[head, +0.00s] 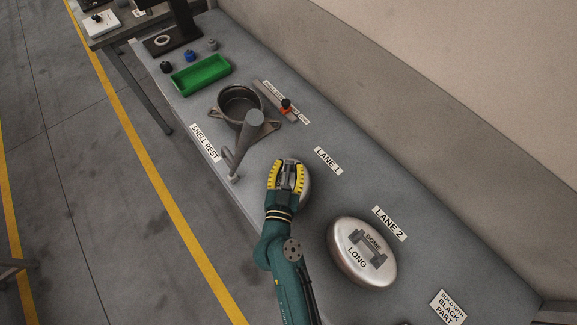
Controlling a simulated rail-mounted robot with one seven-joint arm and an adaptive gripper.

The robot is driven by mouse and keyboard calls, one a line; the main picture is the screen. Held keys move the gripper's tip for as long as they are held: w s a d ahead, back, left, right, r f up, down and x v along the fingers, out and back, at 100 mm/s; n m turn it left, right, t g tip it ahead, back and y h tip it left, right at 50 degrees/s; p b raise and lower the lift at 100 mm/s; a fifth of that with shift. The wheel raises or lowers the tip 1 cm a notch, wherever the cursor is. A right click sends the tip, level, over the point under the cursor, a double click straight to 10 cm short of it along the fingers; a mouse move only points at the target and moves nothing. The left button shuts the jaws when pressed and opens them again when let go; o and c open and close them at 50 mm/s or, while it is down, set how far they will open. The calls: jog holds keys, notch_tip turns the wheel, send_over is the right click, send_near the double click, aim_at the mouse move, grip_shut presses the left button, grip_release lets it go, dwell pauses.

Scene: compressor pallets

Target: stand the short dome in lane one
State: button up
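A silver dome (306,186) stands on the bench just below the LANE 1 label (328,160). My gripper (287,166) is over it and hides most of it. Only its right edge shows, and any lettering on it is covered, so I cannot read whether it is the short one. The yellow fingers are apart with grey parts between them. I cannot tell whether they close on a handle. A larger silver dome marked LONG (348,265), with a grey handle on top, sits below the LANE 2 label (389,223).
A grey shell (240,104) with a pipe-like part (245,140) stands near the SHELL REST label (205,142). Beyond are a green tray (201,75) and small knobs. An orange-and-black part (286,107) lies by the wall.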

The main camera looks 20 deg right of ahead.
jog(key=shift+r, duration=0.1)
jog(key=shift+s+a+r, duration=0.1)
jog(key=shift+s+a, duration=0.05)
jog(key=shift+s, duration=0.1)
jog(key=p+v, duration=0.2)
jog(key=v, duration=0.9)
jog(key=shift+s+p, duration=0.2)
jog(key=shift+p, duration=0.2)
jog(key=shift+a, duration=0.15)
